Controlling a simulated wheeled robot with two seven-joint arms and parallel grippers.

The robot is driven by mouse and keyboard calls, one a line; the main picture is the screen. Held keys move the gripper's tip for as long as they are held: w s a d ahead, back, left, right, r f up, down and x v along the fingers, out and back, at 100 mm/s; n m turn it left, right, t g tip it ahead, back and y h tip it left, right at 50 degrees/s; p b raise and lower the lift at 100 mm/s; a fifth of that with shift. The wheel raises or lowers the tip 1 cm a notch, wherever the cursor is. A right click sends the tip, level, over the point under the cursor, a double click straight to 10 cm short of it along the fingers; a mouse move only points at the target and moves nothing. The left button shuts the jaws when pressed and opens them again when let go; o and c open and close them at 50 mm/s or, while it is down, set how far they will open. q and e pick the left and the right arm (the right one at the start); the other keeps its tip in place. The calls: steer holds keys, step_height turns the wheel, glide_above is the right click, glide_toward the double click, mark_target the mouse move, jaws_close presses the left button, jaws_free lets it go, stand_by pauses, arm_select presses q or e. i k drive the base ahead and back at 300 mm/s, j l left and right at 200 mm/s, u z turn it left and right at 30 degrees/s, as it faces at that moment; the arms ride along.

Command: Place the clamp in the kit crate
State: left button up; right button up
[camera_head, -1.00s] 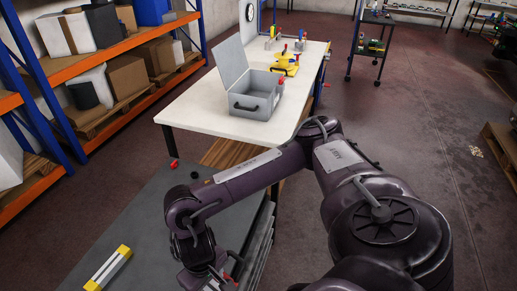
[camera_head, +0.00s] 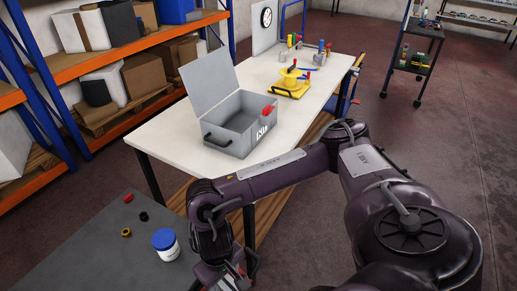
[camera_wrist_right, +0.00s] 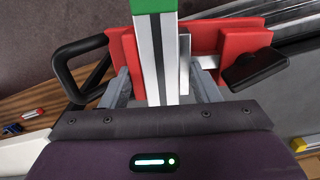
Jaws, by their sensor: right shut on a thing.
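The kit crate (camera_head: 228,139) is a grey box with its lid raised, standing on the white table in the head view. My right gripper (camera_head: 232,280) is low in the head view, in front of the crate and well apart from it. In the right wrist view the gripper (camera_wrist_right: 160,88) is shut on the clamp (camera_wrist_right: 228,40), which has red jaws, a pale bar with a green end and black handles. In the head view the clamp is mostly hidden by my wrist; only small red and pale parts show. My left gripper is out of view.
A blue-lidded white jar (camera_head: 166,245) and small red, black and yellow pieces lie on the grey surface (camera_head: 85,245) at lower left. A yellow fixture (camera_head: 292,84) stands behind the crate on the white table (camera_head: 165,132). Orange shelves (camera_head: 125,50) stand at left.

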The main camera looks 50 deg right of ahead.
mark_target(245, 121)
steer(key=l, duration=0.55)
steer(key=k+l+u, duration=0.1)
steer(key=l, duration=0.5)
steer(key=k+l, duration=0.1)
steer(key=l, duration=0.45)
steer(key=l+u, duration=0.1)
steer(key=l, duration=0.5)
steer(key=k, duration=0.05)
